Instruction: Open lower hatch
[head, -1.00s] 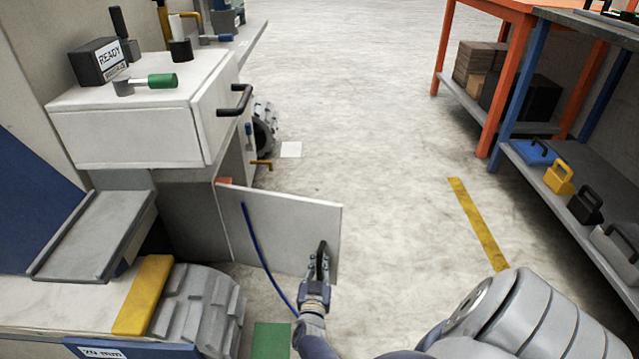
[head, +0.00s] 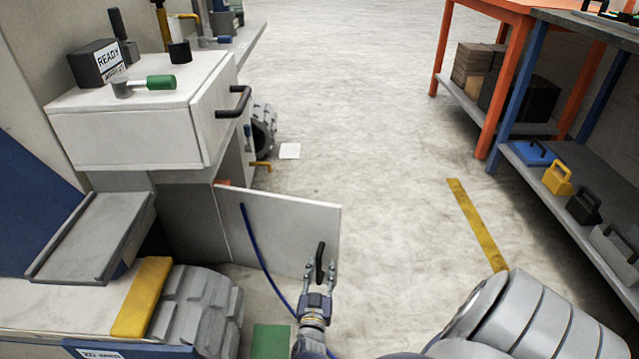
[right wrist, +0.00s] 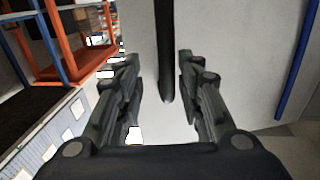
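The lower hatch (head: 285,232) is a pale grey panel swung wide open from the white machine cabinet (head: 135,130), standing out over the floor. Its black bar handle (head: 320,262) is upright near the free edge. My right gripper (head: 319,268) is at the handle's lower end, its fingers open. In the right wrist view the two fingers (right wrist: 160,75) stand apart, with the handle (right wrist: 166,60) between them and a gap on both sides. The handle's upper part runs out of that view. My left gripper is not in view.
A blue cable (head: 252,240) hangs in front of the hatch. An orange-and-blue workbench (head: 520,130) stands at right.

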